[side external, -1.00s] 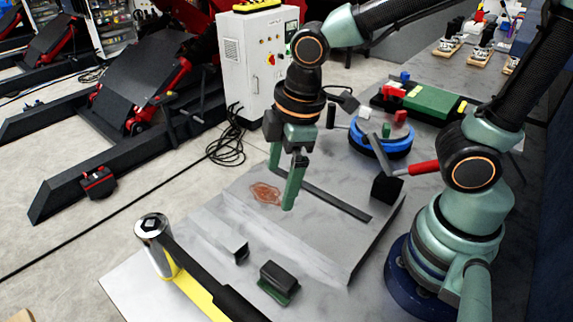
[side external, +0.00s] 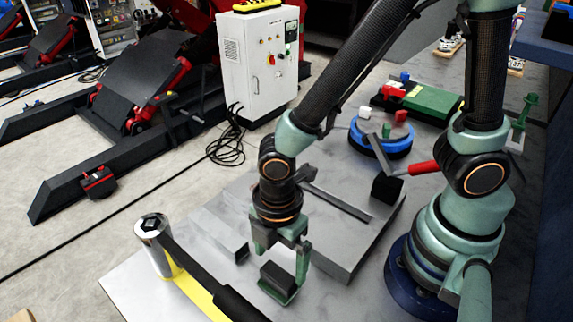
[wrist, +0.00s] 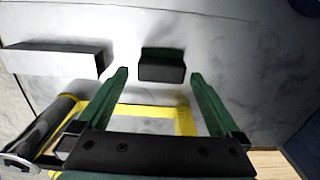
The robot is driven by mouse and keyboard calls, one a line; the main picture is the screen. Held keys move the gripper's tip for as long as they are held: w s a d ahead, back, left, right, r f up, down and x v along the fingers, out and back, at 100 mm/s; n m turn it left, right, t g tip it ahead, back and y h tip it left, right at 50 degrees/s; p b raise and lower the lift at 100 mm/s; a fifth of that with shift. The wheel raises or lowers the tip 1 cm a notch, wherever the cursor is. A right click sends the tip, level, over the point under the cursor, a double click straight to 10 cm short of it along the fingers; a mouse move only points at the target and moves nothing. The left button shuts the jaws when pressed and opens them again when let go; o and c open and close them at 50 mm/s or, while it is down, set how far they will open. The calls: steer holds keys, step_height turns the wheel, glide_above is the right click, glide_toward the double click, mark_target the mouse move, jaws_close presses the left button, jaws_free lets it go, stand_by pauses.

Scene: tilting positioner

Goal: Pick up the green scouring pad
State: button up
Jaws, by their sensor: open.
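The green scouring pad (side external: 280,278) lies on the grey metal table, with a dark block-shaped upper part and a green edge at its base. In the wrist view the scouring pad (wrist: 162,70) shows its green face along the far side. My gripper (side external: 280,268) is open and low over the pad, with one green finger on each side of it in the side view. In the wrist view my gripper (wrist: 159,75) points at the pad, which sits between and slightly beyond the fingertips. I cannot tell whether a finger touches it.
A grey rectangular bar (side external: 222,235) lies left of the pad. A blue round stand (side external: 380,143) with small blocks and a red-handled lever (side external: 424,168) stand behind right.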

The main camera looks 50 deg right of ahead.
mark_target(278, 274)
steer(key=shift+s+a+f, duration=0.1)
steer(key=shift+a+f, duration=0.1)
steer(key=shift+f, duration=1.15)
steer(key=shift+s+a+f, duration=0.1)
steer(key=shift+a+f, duration=0.05)
steer(key=shift+f, duration=1.15)
steer(key=c, duration=1.1)
steer(key=shift+w+r, duration=0.1)
steer(key=shift+r, duration=0.1)
step_height(278, 274, up, 20)
steer(key=shift+f, duration=0.15)
